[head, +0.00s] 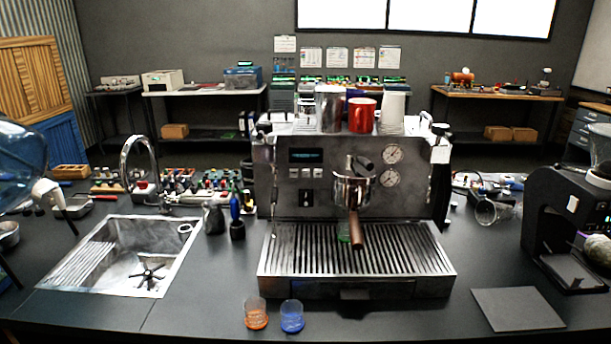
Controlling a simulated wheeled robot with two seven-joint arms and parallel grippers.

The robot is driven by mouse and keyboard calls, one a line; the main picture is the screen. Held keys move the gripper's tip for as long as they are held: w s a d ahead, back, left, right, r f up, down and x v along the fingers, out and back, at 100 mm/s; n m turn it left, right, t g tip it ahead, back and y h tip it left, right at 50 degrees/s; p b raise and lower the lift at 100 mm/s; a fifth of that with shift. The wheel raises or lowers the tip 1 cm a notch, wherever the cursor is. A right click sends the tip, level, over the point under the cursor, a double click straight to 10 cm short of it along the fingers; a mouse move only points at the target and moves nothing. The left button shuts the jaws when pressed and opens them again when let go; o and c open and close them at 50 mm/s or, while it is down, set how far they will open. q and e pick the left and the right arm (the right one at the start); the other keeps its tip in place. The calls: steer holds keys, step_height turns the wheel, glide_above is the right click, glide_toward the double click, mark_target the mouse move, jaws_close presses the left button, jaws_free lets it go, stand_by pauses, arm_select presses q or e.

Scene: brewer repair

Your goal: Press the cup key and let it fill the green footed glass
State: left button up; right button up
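The espresso machine (285,215) stands in the middle of the counter. Small square keys (305,173) sit in a row on its front, under a lit display (307,155); their markings are too small to read, so I cannot tell which is the cup key. A portafilter (355,190) is in the group head, its brown handle toward me. The green glass (344,233) stands on the slatted drip tray (415,262) below the portafilter, partly hidden by the handle. Its foot and any contents are not clear. Neither of my grippers is in view.
An orange glass (256,314) and a blue glass (292,316) stand at the counter's front. A sink (125,255) lies left, a grinder (570,225) and dark flat mat (517,309) right. A red mug (362,115) sits on the machine.

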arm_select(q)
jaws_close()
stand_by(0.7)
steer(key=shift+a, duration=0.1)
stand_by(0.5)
